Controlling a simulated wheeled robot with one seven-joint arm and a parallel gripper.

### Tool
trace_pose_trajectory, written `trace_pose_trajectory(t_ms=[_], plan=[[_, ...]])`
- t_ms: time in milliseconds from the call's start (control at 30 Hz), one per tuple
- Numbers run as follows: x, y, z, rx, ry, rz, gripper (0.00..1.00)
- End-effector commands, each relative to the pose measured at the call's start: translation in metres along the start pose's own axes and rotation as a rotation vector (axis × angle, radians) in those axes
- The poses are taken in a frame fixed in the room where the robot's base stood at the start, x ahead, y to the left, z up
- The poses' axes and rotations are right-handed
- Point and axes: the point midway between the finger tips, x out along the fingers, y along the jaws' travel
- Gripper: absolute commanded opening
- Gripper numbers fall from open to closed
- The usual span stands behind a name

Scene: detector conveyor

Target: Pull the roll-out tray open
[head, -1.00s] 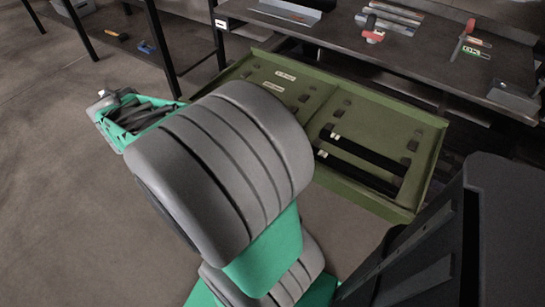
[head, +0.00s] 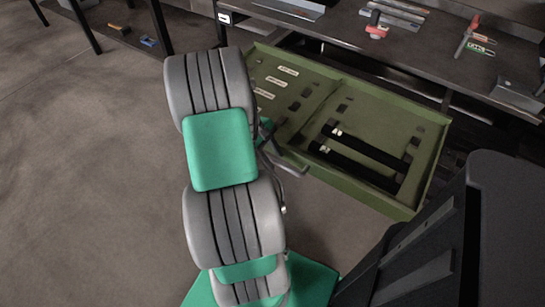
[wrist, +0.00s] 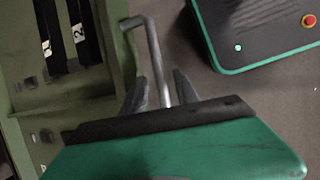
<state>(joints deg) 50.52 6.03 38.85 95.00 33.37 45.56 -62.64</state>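The green roll-out tray (head: 430,150) stands out from under the bench in the head view. It holds two black bars (head: 365,147) and several white labels. In the wrist view its rim (wrist: 118,60) is at the left, and a grey bent handle (wrist: 153,45) sticks out from its front. My gripper (wrist: 160,90) is open, with one finger on each side of the handle bar and visible gaps between. In the head view my gripper is mostly hidden behind my arm, close to the tray's front side.
The dark bench (head: 350,40) runs behind and above the tray, with a red-handled tool (head: 466,36), a red object (head: 376,26) and flat bars on top. Open floor (head: 90,180) lies to the left and in front of the tray.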

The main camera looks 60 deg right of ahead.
Motion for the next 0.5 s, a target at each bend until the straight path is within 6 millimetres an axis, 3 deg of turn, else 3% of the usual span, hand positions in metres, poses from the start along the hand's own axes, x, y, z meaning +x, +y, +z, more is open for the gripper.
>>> trace_pose_trajectory(t_ms=[100, 500], plan=[[-0.0006, 0.0000, -0.0002, 0.000, 0.000, 0.000, 0.35], [-0.0009, -0.0001, -0.0004, -0.001, 0.001, 0.000, 0.03]])
